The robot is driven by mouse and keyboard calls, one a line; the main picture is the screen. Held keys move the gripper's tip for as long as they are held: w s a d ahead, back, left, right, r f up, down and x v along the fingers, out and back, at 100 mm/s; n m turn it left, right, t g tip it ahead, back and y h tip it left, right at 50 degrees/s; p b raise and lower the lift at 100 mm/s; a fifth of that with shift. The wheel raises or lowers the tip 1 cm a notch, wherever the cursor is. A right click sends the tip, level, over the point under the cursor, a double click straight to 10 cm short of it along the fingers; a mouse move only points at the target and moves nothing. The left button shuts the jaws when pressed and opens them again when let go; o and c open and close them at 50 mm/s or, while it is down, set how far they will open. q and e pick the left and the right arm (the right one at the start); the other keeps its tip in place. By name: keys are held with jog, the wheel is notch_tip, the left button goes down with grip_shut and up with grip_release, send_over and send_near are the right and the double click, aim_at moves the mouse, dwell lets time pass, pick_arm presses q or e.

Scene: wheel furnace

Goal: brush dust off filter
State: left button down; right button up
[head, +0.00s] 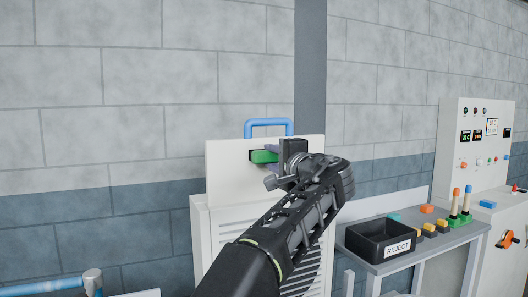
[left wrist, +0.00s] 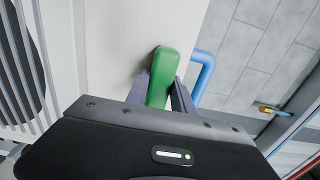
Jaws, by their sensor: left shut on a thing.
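A pale panel (head: 226,165) with a blue handle (head: 268,122) on top stands upright in a slatted cabinet (head: 200,235); I cannot tell if it is the filter. My left gripper (head: 276,164) is in front of the panel's upper part, shut on a green block-like thing (head: 262,156). In the left wrist view the green thing (left wrist: 162,75) is between the two fingers, close against the pale panel (left wrist: 112,38); I cannot tell whether they touch. I cannot tell if it is a brush or a fixed part. No bristles or dust can be made out. My right gripper is out of view.
To the right, a grey bench (head: 428,247) holds a black reject bin (head: 378,239) and several coloured blocks. A control cabinet (head: 464,150) stands beyond it. A blue pipe (head: 42,286) is at lower left. A block wall (head: 150,120) is behind.

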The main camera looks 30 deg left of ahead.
pick_arm(q)
jog(key=shift+w, duration=0.1)
jog(key=shift+w+d+r+p, duration=0.15)
jog(key=shift+w+d+p, duration=0.2)
jog(key=shift+w+p, duration=0.25)
jog(key=shift+w+d+r+p, duration=0.15)
jog(key=shift+w+d+p, duration=0.2)
jog(key=shift+p, duration=0.3)
jog(key=shift+w+d+f, duration=0.1)
jog(key=shift+w+d, duration=0.05)
jog(key=shift+w, duration=0.15)
jog(key=shift+w+d+f+p, duration=0.1)
jog(key=shift+w+p, duration=0.05)
jog(key=shift+p, duration=0.15)
jog(key=shift+f, duration=0.1)
